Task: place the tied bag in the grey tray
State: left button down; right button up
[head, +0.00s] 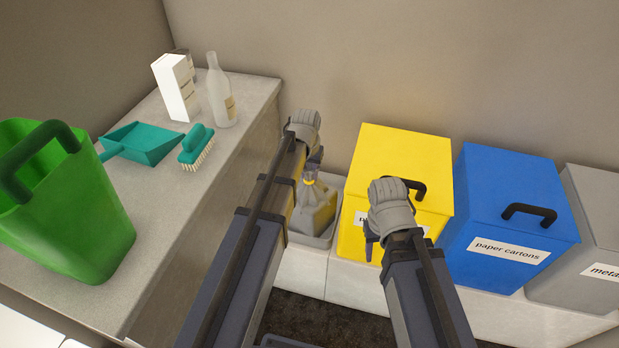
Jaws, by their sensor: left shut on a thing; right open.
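The tied bag (318,212) is translucent with yellowish contents and a gathered neck. It is at the grey tray (329,236), between the counter and the yellow bin. My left gripper (313,172) is shut on the bag's neck from above. The bag appears upright and within the tray's outline; I cannot tell whether it touches the tray floor. My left arm hides the tray's left part. My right gripper (372,243) is open and empty in front of the yellow bin, apart from the bag.
A yellow bin (405,152), a blue bin (510,190) and a grey bin (597,215) stand right of the tray. The left counter holds a green bucket (75,215), dustpan (145,143), brush (196,147), bottle (220,95) and white carton (175,88).

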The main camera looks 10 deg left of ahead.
pick_arm(q)
jog(key=shift+r, duration=0.1)
jog(key=shift+f, duration=0.25)
jog(key=c, duration=0.6)
grip_release()
jog(key=shift+r, duration=0.1)
jog(key=shift+c, duration=0.2)
notch_tip(320, 180, up, 12)
jog(key=s+p, duration=0.2)
jog(key=p, duration=1)
jog(key=s+d+m+g, duration=0.1)
jog(key=s+d, duration=0.4)
jog(key=s, duration=0.5)
jog(key=s+d+m+g+y, duration=0.1)
jog(key=s+d+m, duration=0.1)
jog(key=s+d, duration=0.4)
jog(key=s, duration=0.4)
jog(key=shift+d, duration=0.15)
